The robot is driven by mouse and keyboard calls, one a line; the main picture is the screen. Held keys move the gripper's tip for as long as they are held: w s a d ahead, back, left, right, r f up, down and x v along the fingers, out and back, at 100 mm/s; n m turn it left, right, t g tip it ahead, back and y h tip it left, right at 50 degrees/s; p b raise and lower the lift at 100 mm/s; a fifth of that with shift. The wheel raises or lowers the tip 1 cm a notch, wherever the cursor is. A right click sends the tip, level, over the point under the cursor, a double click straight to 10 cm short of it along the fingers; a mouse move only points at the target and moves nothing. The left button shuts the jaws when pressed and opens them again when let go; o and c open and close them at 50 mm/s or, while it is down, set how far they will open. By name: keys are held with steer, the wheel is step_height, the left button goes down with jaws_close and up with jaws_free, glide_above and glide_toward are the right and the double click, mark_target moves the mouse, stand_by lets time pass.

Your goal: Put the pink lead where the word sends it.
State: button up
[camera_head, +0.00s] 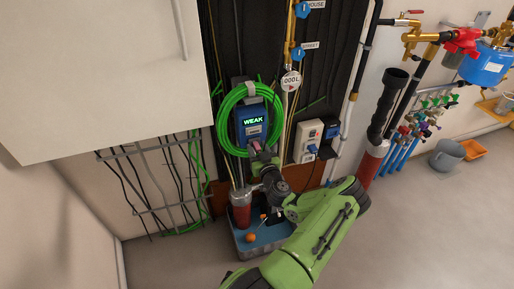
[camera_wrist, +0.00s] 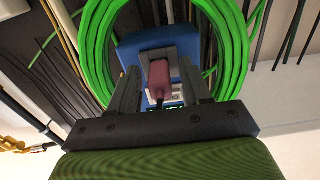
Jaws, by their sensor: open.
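The pink lead's plug (camera_wrist: 158,74) is at the lower face of the blue meter box (camera_wrist: 130,50), with its dark cable running down toward my gripper. It also shows as a small pink spot in the head view (camera_head: 255,146). I cannot tell how deep it sits. The blue box (camera_head: 241,119) has a lit display (camera_head: 253,120) reading "WEAK". My gripper (camera_wrist: 160,88) is open, with one finger on each side of the pink plug and visible gaps between. In the head view my gripper (camera_head: 263,160) is just below the box.
A green hose coil (camera_head: 222,125) hangs around the box. Above right are a round "000L" gauge (camera_head: 291,81) and blue tags marked "STREET" (camera_head: 299,53) and apparently "HOUSE" (camera_head: 302,10). A white socket box (camera_head: 308,140) is right of the coil. A blue-rimmed bin (camera_head: 244,246) stands below.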

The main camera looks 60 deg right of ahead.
stand_by(0.6)
jaws_close()
steer(key=b+v, duration=0.1)
steer(key=v, duration=0.5)
stand_by(1.1)
